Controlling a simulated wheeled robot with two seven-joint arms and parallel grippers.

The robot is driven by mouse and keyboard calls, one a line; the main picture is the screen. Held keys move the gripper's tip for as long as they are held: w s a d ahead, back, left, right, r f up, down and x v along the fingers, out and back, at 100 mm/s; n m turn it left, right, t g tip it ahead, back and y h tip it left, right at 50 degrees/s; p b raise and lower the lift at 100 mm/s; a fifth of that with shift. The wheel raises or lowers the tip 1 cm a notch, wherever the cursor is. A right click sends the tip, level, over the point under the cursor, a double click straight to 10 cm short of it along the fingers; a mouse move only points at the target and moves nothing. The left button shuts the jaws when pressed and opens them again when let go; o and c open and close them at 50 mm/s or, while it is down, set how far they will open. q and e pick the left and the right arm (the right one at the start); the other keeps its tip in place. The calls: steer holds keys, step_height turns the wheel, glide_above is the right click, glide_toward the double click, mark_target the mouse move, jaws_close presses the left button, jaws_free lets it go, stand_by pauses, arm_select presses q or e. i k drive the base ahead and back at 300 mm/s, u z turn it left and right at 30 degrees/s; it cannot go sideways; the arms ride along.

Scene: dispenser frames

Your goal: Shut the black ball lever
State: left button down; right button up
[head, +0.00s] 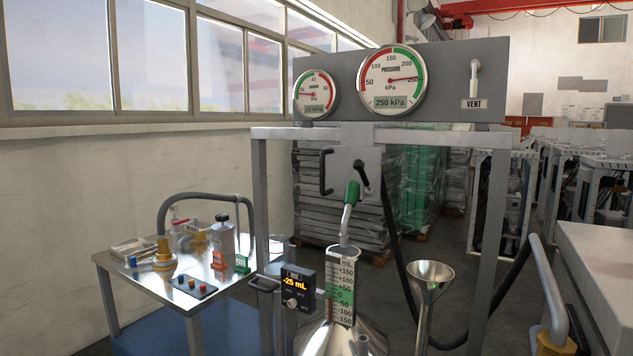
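A small black rounded knob (359,164) shows on the grey plate in the middle of the dispenser frame, just above the green-handled nozzle. It looks like the ball of the black lever, but its arm and its position are too small to make out. A black hose runs down right from the same spot. The nozzle (351,194) has a green grip and a grey spout pointing down into the neck of the metal measuring can (341,338). Neither of my grippers shows in the head view.
Pressure gauges (392,78) and a VENT valve (475,68) sit on the top panel. A metal table (112,262) with fittings stands left. A funnel (430,277) stands right of the can. A grey cabinet (600,250) with a curved pipe (547,290) is at right.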

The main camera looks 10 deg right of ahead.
mark_target(359, 165)
steer(key=z, duration=0.2)
steer(key=i, duration=0.75)
steer(key=z, duration=1.05)
steer(key=i, duration=0.25)
steer(key=z, duration=0.2)
